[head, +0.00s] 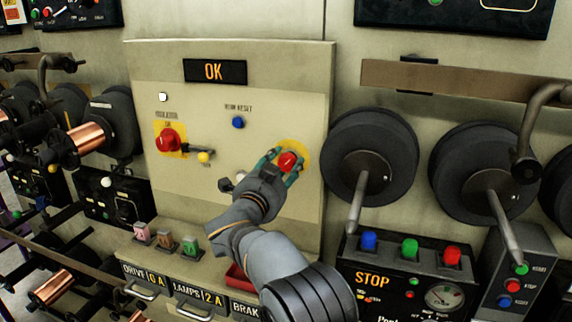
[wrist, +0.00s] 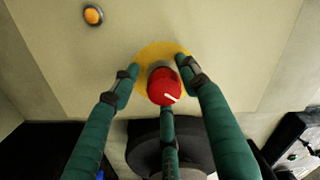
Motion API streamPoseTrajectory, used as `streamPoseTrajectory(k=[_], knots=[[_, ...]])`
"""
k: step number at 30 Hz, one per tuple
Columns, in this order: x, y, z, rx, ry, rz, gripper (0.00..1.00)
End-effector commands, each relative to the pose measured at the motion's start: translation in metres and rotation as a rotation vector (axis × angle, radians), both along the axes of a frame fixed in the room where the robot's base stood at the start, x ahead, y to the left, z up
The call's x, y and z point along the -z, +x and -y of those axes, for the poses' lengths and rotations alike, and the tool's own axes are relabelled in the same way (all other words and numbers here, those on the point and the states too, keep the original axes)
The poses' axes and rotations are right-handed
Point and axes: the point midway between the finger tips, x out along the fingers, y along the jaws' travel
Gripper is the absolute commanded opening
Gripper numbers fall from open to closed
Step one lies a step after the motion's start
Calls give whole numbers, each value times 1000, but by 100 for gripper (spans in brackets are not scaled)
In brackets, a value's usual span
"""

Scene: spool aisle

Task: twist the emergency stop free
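The red emergency stop (head: 288,161) is a round knob on a yellow disc (head: 304,151) at the right of the beige panel. In the wrist view the red knob (wrist: 164,87) has a white mark on its face and a grey collar behind it. My gripper (head: 284,166) is at the knob, its green fingers around it. In the wrist view my gripper (wrist: 160,76) has a finger on the left, one on the right and one below. A gap shows between the left finger and the knob. The right finger is very close; contact is unclear.
The panel (head: 200,85) also carries an OK display (head: 214,71), a blue button (head: 238,122), a red rotary switch (head: 168,139) and a yellow-tipped lever (head: 204,157). Dark spools (head: 372,150) stand out close on the right. Coloured blocks (head: 165,240) sit on the ledge below.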

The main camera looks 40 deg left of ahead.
Motion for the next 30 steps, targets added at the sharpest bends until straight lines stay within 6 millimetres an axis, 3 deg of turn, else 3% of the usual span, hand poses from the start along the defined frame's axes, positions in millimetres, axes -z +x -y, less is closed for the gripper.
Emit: streamPoseTrajectory(k=[5, 17, 30], knots=[[-1, 0, 0, 1, 1, 2, 54], [-2, -8, 3, 2, 0, 3, 54], [-2, -89, 29, -2, 0, 3, 54]])
